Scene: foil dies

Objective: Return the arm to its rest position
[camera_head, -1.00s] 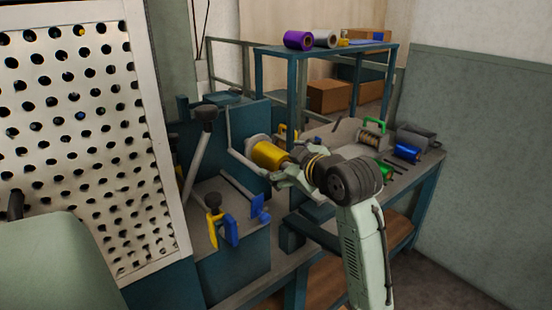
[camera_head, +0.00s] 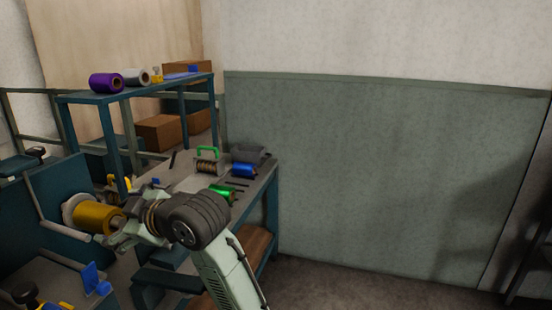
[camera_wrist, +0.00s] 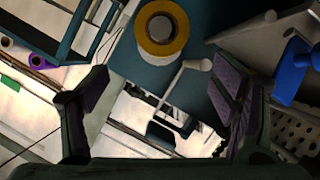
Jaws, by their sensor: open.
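My gripper (camera_head: 118,233) is at the left of the head view, at the end of my raised arm. Its fingers point left toward the gold foil roll (camera_head: 98,217), which sits on a machine spindle. In the wrist view my gripper (camera_wrist: 165,105) has its two dark pads wide apart with nothing between them. The gold roll (camera_wrist: 180,32) shows there end-on, beyond the fingers and apart from them. My arm is bent, with its wrist over the bench area.
A teal shelf (camera_head: 135,90) holds a purple roll (camera_head: 105,83) and a silver roll (camera_head: 136,77). The workbench (camera_head: 258,182) carries a blue roll (camera_head: 244,170), a green roll (camera_head: 222,192) and a green-handled die (camera_head: 208,160).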

